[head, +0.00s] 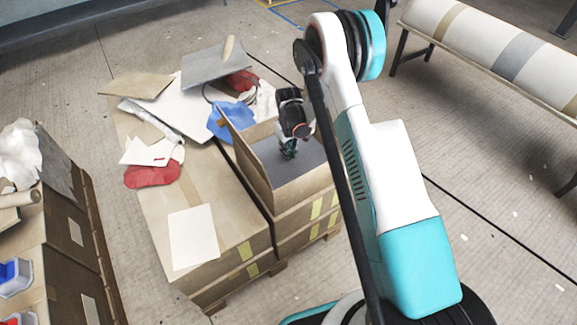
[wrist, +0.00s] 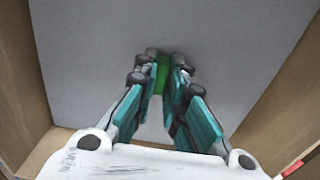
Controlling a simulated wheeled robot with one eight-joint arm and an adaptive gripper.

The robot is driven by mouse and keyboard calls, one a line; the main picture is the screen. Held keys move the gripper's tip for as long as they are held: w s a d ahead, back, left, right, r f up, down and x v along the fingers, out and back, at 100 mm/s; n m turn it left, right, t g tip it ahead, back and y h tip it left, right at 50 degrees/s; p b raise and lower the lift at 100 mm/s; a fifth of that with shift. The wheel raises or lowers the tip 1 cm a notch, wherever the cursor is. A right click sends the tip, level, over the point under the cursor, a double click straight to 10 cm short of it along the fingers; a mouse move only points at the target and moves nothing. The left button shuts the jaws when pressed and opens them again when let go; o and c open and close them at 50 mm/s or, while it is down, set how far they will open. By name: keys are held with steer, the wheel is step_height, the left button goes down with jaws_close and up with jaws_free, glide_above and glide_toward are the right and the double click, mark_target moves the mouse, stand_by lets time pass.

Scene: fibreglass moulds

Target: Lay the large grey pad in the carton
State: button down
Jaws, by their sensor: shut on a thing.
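The large grey pad (head: 300,168) is inside the open carton (head: 306,202), spread between its walls. In the wrist view the pad (wrist: 90,70) fills most of the space between the brown carton walls (wrist: 18,90). My gripper (head: 289,150) reaches down into the carton from above. In the wrist view its fingertips (wrist: 161,62) are closed on a small green piece (wrist: 161,76) at the pad's surface. The pad looks about flat. I cannot tell whether it touches the carton's floor, which it mostly hides.
Left of the carton, a closed box (head: 226,220) has a white sheet (head: 194,236) on top. Behind it lie loose sheets, red and blue cloths (head: 230,118) and a grey sheet (head: 205,66). A padded bench (head: 500,45) stands at the right. Open floor lies between.

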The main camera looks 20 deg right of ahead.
mark_target(289, 162)
step_height(289, 162, down, 7)
steer(key=shift+b, duration=1.1)
steer(key=shift+r, duration=0.1)
steer(key=c, duration=1.7)
jaws_free()
steer(key=shift+o, duration=0.2)
